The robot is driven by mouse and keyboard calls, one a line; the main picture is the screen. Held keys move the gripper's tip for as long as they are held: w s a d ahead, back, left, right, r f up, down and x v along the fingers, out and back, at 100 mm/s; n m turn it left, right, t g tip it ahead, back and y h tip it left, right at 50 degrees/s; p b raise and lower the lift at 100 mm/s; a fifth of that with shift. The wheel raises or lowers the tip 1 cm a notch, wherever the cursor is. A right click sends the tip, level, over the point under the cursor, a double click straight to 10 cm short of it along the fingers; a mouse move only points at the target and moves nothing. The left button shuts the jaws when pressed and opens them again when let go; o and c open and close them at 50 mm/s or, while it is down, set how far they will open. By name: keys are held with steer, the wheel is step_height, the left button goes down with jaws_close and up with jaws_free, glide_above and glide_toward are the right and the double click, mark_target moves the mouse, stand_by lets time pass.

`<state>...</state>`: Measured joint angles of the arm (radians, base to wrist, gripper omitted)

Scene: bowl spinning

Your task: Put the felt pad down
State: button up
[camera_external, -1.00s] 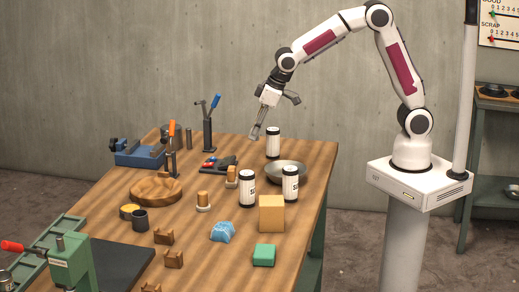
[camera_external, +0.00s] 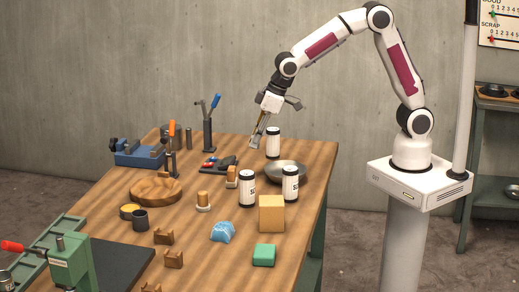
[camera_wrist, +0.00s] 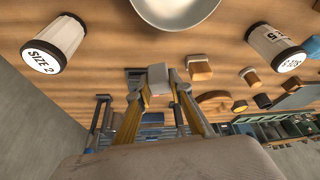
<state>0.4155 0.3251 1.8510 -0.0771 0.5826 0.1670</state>
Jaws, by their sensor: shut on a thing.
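My gripper (camera_external: 257,143) hangs above the far right part of the wooden bench, left of a white canister. In the wrist view, its yellowish fingers (camera_wrist: 158,88) close on a small light-grey block at their tips, which looks like the felt pad (camera_wrist: 157,73). The pad is too small to make out clearly in the external view. It is held in the air, apart from the bench top. Two similar wooden pieces with pale bases stand on the bench, one at the middle (camera_external: 204,199) and one farther back (camera_external: 232,179).
A metal bowl (camera_external: 287,172) sits among several white canisters (camera_external: 247,189) near the right edge. A dark tray with red and blue items (camera_external: 218,163) lies left of my gripper. A clamp post (camera_external: 208,133) and blue vise (camera_external: 140,155) stand farther left.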

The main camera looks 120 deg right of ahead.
steer(key=w+a+r+n+t+y, duration=0.1)
steer(key=w+a+r+n, duration=0.1)
steer(key=w+a, duration=0.5)
steer(key=w+a+r+n, duration=0.1)
steer(key=w+a+n, duration=0.15)
steer(key=a, duration=0.75)
step_height(320, 180, up, 7)
steer(key=n+y, duration=0.1)
steer(key=n, duration=0.1)
glide_above(269, 197)
steer(key=s, duration=0.1)
steer(key=shift+s+f+m, duration=0.25)
steer(key=shift+s+f, duration=0.05)
steer(key=shift+f, duration=3.15)
steer(key=shift+f, duration=1.9)
steer(key=shift+f, duration=0.15)
